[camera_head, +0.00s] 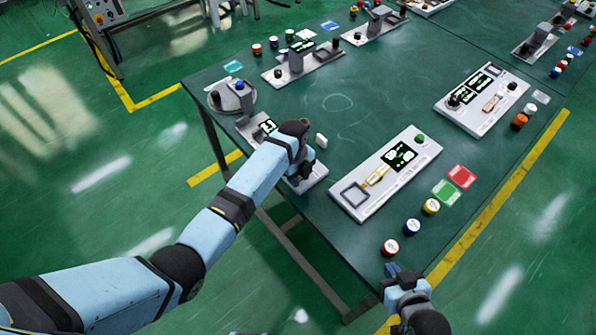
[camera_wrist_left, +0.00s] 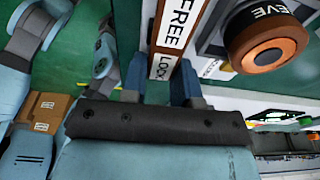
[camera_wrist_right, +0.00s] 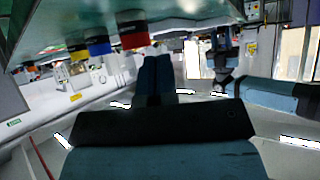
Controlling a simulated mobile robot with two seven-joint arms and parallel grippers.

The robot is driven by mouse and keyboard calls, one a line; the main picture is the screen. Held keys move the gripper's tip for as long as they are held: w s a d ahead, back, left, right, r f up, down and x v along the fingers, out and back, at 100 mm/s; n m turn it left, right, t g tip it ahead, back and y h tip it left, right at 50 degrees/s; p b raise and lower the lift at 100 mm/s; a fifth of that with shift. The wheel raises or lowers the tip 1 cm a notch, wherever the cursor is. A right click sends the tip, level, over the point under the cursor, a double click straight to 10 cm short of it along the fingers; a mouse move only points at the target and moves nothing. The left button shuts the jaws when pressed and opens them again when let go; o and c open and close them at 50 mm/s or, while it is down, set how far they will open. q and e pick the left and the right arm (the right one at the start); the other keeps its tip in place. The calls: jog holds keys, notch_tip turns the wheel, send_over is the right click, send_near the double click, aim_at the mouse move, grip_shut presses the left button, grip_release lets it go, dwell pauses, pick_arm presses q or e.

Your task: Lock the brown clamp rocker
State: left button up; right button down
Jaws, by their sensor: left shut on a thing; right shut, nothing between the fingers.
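The brown clamp rocker (camera_wrist_left: 166,45) shows in the left wrist view as a brown strip with a white FREE label above a white LOCK label. My left gripper (camera_wrist_left: 160,68) is shut on it near the LOCK end, one blue finger on each side. In the head view my left gripper (camera_head: 305,167) is over the grey device (camera_head: 317,180) at the table's left edge and hides most of it, including the rocker. My right gripper (camera_head: 392,272) is shut and empty by the near table corner; its closed fingers show in the right wrist view (camera_wrist_right: 156,76).
An orange-brown round knob (camera_wrist_left: 265,40) stands close right of my left fingers. A white panel with a screen (camera_head: 400,157) lies right of that device. A red-white button (camera_head: 390,247) and a blue one (camera_head: 411,226) stand near my right gripper. The middle of the table is clear.

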pick_arm(q)
jog(key=o, duration=0.9)
jog(key=r, duration=0.4)
jog(key=w+a+r, duration=0.1)
jog(key=r, duration=0.8)
jog(key=shift+w+a+r+b, duration=0.2)
jog(key=shift+a+r+b, duration=0.05)
jog(key=shift+r+b, duration=0.15)
